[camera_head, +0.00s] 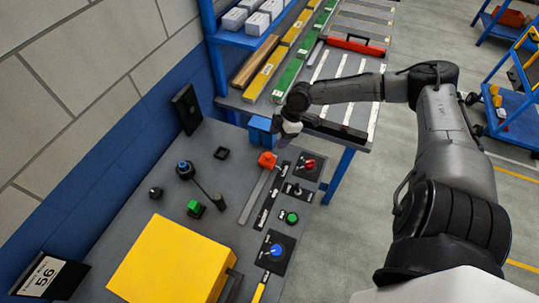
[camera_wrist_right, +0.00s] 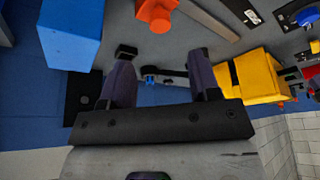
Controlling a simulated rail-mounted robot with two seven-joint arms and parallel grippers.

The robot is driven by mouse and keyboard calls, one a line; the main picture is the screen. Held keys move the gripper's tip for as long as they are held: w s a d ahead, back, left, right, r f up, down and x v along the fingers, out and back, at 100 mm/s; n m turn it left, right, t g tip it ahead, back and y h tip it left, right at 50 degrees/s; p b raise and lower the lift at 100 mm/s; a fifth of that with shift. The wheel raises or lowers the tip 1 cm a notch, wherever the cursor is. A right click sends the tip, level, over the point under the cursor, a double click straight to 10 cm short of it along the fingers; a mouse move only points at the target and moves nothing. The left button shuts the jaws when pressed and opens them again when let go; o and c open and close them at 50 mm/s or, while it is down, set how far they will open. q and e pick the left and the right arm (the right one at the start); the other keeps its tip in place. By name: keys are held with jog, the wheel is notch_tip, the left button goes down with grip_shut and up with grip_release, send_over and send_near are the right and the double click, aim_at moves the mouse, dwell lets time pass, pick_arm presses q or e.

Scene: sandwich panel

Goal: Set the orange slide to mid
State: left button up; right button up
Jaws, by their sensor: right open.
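The orange slide knob (camera_head: 267,160) sits at the far end of its long grey track (camera_head: 252,196) on the dark panel. It also shows at the top of the right wrist view (camera_wrist_right: 156,12), beyond the fingertips and apart from them. My right gripper (camera_head: 284,140) hangs above the panel's far end, just beyond and right of the knob. In the right wrist view its two fingers (camera_wrist_right: 162,60) are spread with nothing between them. My left gripper is not in view.
A blue box (camera_head: 260,131) stands close behind the knob. Right of the track are a black labelled strip (camera_head: 266,203), a red knob (camera_head: 309,164), a green button (camera_head: 292,218) and a blue knob (camera_head: 276,250). A yellow box (camera_head: 172,262) fills the near left.

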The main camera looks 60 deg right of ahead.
aim_at(268, 155)
jog(key=b+x, duration=0.1)
jog(key=x, duration=0.8)
jog(key=shift+c, duration=0.3)
grip_shut()
jog(key=shift+w+a, duration=0.1)
